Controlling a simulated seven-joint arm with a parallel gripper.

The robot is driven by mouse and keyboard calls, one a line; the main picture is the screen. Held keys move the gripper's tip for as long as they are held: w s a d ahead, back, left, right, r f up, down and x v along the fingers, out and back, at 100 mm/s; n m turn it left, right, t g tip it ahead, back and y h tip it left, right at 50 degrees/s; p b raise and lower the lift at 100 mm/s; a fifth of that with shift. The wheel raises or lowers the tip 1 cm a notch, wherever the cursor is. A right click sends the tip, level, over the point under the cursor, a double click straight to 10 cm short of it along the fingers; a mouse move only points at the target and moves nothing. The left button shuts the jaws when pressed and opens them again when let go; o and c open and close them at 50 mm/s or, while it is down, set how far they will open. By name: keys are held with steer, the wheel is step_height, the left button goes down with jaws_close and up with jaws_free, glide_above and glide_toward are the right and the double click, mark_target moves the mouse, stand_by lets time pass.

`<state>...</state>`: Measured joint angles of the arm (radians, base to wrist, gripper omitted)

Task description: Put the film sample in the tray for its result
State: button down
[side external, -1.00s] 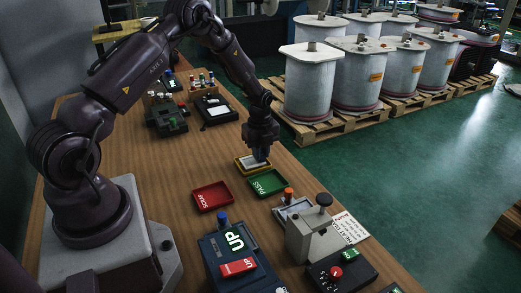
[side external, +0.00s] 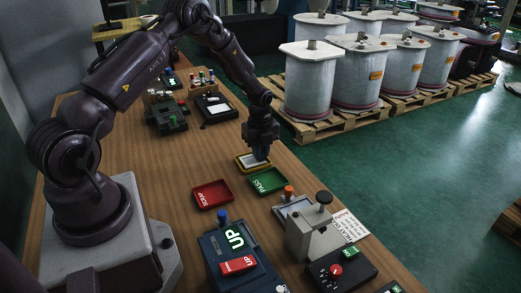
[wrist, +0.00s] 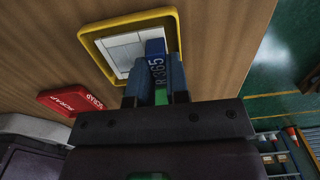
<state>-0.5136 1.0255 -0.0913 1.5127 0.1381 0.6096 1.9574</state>
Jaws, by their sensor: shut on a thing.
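My gripper (side external: 261,157) is low over the yellow-rimmed tray (side external: 238,163), fingers pointing down. In the wrist view its fingers (wrist: 157,85) are shut on a narrow blue tab (wrist: 156,55) with white characters that seem to read "R 365". I take this tab to be part of the film sample; a white panelled sheet (wrist: 124,50) shows inside the yellow tray behind it. I cannot tell whether tab and sheet are joined. The red SCRAP tray (side external: 212,194) and green PASS tray (side external: 268,181) lie just nearer the camera, both empty.
A blue device marked UP (side external: 236,236) and a grey press with a black knob (side external: 310,232) stand at the near end of the bench. Black fixtures (side external: 166,117) and small bottles are farther back. The bench's right edge runs close to the gripper; large spools on pallets stand beyond it.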

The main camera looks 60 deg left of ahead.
steer(key=shift+c, duration=2.4)
jaws_free()
steer(key=shift+r, duration=0.1)
steer(key=shift+r, duration=3.4)
